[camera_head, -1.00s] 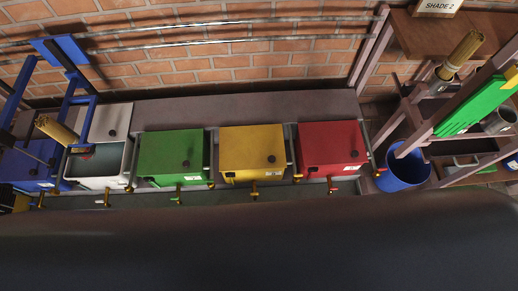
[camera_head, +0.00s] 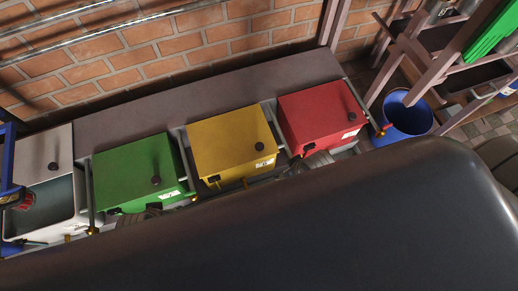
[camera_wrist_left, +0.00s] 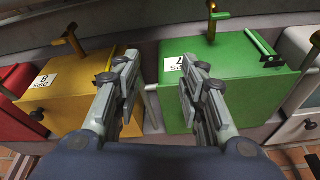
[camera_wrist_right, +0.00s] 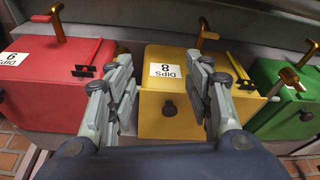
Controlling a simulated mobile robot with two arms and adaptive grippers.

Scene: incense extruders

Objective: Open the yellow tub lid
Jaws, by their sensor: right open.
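The yellow tub (camera_head: 233,141) stands between the green and red tubs, its lid down. A dark round knob (camera_head: 259,146) sits on the lid near its front right corner. The right wrist view shows the yellow tub (camera_wrist_right: 160,128) with its white "DIPS 8" label and the knob (camera_wrist_right: 170,108). My right gripper (camera_wrist_right: 164,62) is open and empty, with the tub's label and knob seen between its fingers. My left gripper (camera_wrist_left: 160,65) is open and empty, pointing at the gap between the yellow tub (camera_wrist_left: 75,100) and green tub. In the head view, my dark body hides most of both grippers.
The green tub (camera_head: 132,172) and red tub (camera_head: 315,112) flank the yellow one closely. A white tub (camera_head: 50,195) stands at far left. A blue bin (camera_head: 408,118) and a shelf rack are at right. A brick wall (camera_head: 200,45) stands behind the ledge.

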